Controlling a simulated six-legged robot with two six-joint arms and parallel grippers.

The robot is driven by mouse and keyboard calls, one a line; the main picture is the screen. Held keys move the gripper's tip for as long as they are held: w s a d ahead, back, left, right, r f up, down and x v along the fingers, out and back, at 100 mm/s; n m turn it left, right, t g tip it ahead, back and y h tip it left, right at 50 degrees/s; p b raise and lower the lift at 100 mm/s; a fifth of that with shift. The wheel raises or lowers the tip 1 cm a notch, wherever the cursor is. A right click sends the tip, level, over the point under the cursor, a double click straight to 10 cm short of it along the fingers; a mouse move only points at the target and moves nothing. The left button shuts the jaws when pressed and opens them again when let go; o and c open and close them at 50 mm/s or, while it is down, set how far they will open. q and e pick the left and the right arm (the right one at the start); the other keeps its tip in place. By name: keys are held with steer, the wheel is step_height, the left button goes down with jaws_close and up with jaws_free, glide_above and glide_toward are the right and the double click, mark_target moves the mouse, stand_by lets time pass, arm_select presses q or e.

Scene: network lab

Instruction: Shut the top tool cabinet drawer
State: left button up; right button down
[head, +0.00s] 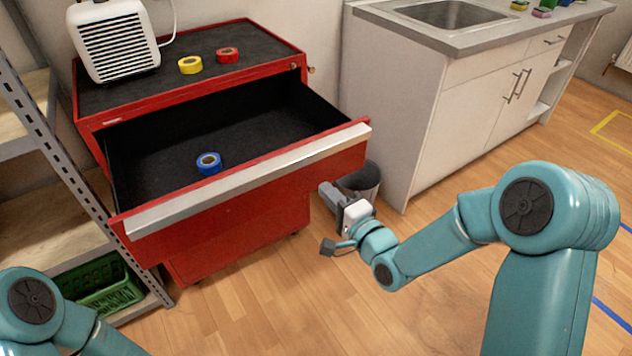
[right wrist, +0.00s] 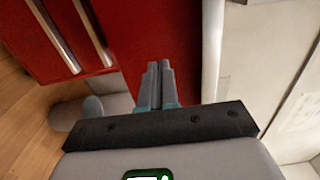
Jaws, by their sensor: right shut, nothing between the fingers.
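The red tool cabinet (head: 90,118) stands at the left of the head view. Its top drawer (head: 335,160) is pulled far out, with a silver handle strip (head: 250,180) along its front edge. A blue tape roll (head: 208,163) lies on the drawer's black floor. My right gripper (head: 325,190) is shut and empty, in front of the drawer near the right end of its front. In the right wrist view its closed fingers (right wrist: 159,72) point toward red cabinet fronts (right wrist: 120,35). Contact cannot be told. My left gripper is out of view; only part of my left arm shows.
A white heater-like box (head: 115,40), a yellow tape roll (head: 190,65) and a red tape roll (head: 228,55) stand on the cabinet. A dark bin (head: 362,182) stands beside the sink counter (head: 400,120). A metal shelf (head: 50,130) with a green basket (head: 110,290) is left. Floor in front is clear.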

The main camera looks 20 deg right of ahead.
mark_target(308, 171)
steer(key=x, duration=0.5)
steer(key=shift+w+a, duration=0.15)
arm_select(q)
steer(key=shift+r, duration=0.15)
arm_select(e)
steer(key=shift+w, duration=0.15)
